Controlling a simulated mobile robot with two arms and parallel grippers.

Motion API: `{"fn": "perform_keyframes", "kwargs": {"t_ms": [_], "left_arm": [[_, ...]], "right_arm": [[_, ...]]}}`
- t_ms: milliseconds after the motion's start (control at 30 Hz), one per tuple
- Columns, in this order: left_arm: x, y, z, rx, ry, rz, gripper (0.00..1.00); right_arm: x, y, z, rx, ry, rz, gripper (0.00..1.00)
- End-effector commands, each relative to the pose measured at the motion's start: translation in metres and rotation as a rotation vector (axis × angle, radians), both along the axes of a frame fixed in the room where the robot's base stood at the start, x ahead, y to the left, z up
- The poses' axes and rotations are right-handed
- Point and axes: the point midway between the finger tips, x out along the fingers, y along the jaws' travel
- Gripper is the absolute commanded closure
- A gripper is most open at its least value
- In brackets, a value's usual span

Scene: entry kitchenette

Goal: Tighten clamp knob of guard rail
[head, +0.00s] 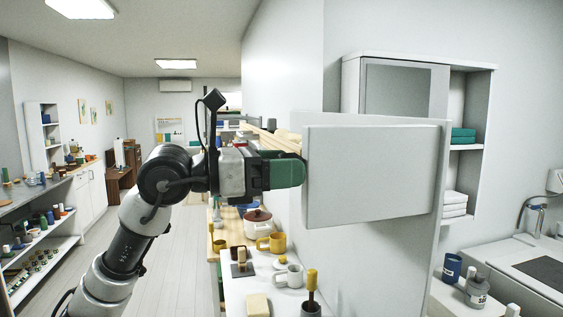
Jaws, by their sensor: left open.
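My left gripper (287,169) is level in the middle of the view, its arm coming in from the lower left. Its green end points right, close to the left edge of a thick white panel (365,172). I cannot tell whether it touches the panel. The gripper is open, though the gap between its fingers is hard to see from here. I cannot make out a guard rail or a clamp knob; the arm and panel hide part of the scene. My right gripper is out of view.
A white cabinet (470,75) is behind the panel. A sink counter is at right. Open floor (180,260) runs down the left-centre.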

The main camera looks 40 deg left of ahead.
Motion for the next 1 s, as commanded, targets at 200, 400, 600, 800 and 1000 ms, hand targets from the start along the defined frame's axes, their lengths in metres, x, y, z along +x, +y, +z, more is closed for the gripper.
{"fn": "perform_keyframes", "kwargs": {"t_ms": [200, 400, 600, 800, 1000], "left_arm": [[-0.0002, 0.0001, -0.0003, 0.000, 0.000, 0.000, 0.45], [-0.0002, 0.0003, -0.0003, 0.000, 0.000, 0.000, 0.75], [-0.0002, 0.0003, -0.0004, 0.006, -0.004, 0.000, 0.80], [-0.0002, 0.0005, -0.0011, 0.049, -0.040, 0.000, 0.80], [-0.0003, 0.0007, -0.0014, 0.147, -0.125, 0.000, 0.80]], "right_arm": [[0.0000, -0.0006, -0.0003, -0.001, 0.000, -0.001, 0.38], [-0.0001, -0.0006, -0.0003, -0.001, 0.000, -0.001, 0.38], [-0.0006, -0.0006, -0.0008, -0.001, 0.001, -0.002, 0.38], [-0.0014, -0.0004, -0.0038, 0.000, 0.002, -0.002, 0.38], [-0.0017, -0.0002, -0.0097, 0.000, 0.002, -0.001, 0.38]]}}
